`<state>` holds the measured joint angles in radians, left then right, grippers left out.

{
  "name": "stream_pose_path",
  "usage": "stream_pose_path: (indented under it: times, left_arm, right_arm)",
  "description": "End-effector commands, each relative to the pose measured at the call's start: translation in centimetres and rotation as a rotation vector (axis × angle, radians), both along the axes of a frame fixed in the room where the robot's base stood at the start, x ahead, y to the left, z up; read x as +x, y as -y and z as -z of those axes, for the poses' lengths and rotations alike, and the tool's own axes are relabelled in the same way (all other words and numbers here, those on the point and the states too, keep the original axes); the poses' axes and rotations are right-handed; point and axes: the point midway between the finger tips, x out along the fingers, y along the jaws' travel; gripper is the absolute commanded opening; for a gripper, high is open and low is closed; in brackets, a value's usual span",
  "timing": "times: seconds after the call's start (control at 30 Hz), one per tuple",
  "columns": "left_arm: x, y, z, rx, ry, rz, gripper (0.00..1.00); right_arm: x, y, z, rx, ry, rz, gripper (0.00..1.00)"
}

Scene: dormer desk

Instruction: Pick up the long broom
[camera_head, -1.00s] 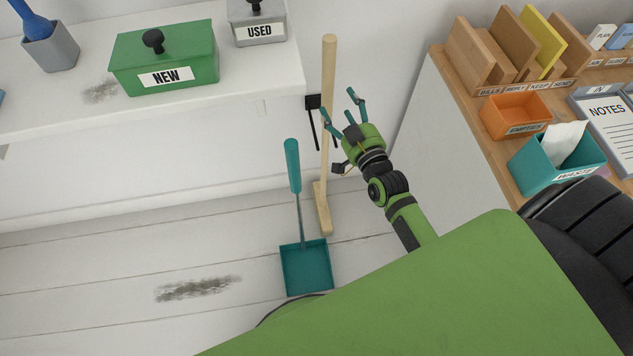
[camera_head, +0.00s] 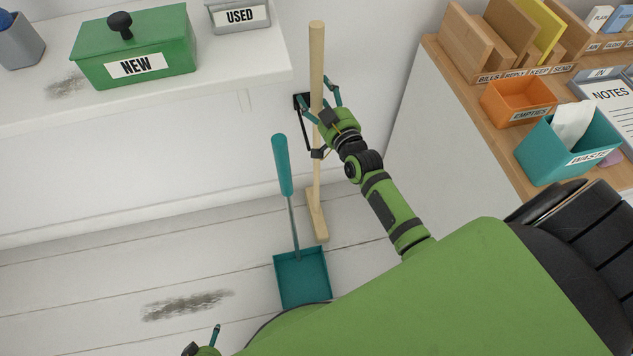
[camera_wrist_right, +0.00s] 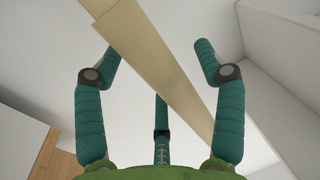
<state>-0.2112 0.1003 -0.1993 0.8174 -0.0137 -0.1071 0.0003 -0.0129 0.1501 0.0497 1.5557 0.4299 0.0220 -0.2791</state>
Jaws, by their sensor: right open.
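The long broom (camera_head: 317,60) stands upright near the wall below the shelf, with a pale wooden handle and a wooden block (camera_head: 317,218) at the floor. My right gripper (camera_head: 318,95) is open, with its teal fingers around the upper part of the handle. In the right wrist view, the handle (camera_wrist_right: 165,65) runs diagonally between the spread fingers of my right gripper (camera_wrist_right: 152,60). I cannot tell whether any finger touches it. My left gripper (camera_head: 207,342) shows only partly at the bottom edge, and its jaws cannot be judged.
A teal dustpan (camera_head: 301,277) with an upright handle stands just left of the broom. The white shelf (camera_head: 220,75) is at left, and a wooden-topped desk (camera_head: 455,75) with trays is at right. A dark smudge marks the floor.

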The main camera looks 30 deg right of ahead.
Motion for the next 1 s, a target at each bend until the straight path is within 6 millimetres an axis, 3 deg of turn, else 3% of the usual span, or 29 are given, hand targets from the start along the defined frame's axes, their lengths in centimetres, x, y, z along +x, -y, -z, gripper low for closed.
stream_pose_path:
  times: [0.2,0.3,0.37,0.77,1.0]
  left_arm:
    - [0.0,0.0,0.0,0.000,0.001,0.000,1.00]
    - [0.0,0.0,0.0,0.000,0.001,0.000,1.00]
    - [0.0,0.0,0.0,0.000,0.001,0.000,1.00]
    - [0.0,0.0,-0.1,0.000,0.001,0.001,1.00]
    - [-0.4,-0.1,-0.6,0.003,-0.012,-0.001,1.00]
  right_arm:
    - [0.1,0.0,0.1,-0.001,-0.001,0.000,0.70]
    - [0.1,0.0,0.0,-0.001,-0.001,0.000,0.30]
    - [0.1,0.0,0.0,-0.001,-0.001,0.000,0.09]
    - [0.1,0.0,-0.4,-0.001,0.007,0.001,0.09]
    - [-0.2,-0.1,-2.4,-0.001,0.011,0.001,0.09]
